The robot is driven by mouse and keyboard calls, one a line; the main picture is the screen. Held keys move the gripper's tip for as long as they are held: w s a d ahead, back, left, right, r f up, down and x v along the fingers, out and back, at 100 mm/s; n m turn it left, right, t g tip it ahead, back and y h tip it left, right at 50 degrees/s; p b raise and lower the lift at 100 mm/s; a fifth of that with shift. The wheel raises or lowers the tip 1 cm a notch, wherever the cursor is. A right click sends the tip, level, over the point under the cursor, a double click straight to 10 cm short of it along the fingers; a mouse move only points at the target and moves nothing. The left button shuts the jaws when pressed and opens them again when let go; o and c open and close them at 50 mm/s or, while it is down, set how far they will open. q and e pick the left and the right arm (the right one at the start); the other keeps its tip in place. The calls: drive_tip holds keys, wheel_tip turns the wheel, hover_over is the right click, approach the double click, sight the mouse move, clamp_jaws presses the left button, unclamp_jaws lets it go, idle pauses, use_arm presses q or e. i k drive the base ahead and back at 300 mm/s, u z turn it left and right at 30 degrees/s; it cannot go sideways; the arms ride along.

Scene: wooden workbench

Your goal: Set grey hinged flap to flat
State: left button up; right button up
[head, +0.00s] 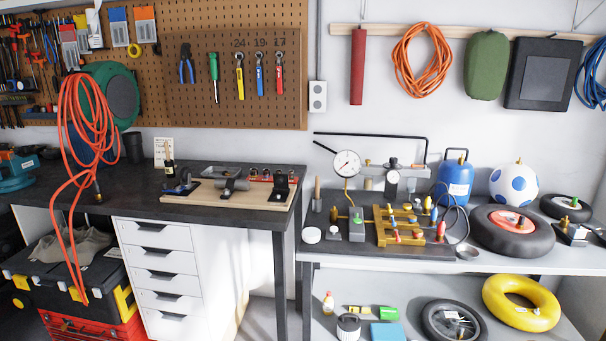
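A light wooden board (222,205) lies on the dark bench at the centre left and carries several small metal fixtures. A grey metal piece (231,184) in the middle of the board looks like the hinged flap with its mount. It is small here, and I cannot tell its exact angle. Neither of my grippers shows in the head view, and nothing of my arms is near the board.
On the board, a blue-handled fixture (181,187) is at left and a black bracket (282,187) at right. The right bench holds a dial gauge (346,164) and valve manifold (397,224). An orange hose (88,110) hangs at left.

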sight(280, 181)
drive_tip(key=z, duration=0.15)
drive_tip(key=i, duration=1.3)
drive_tip(key=u, duration=0.4)
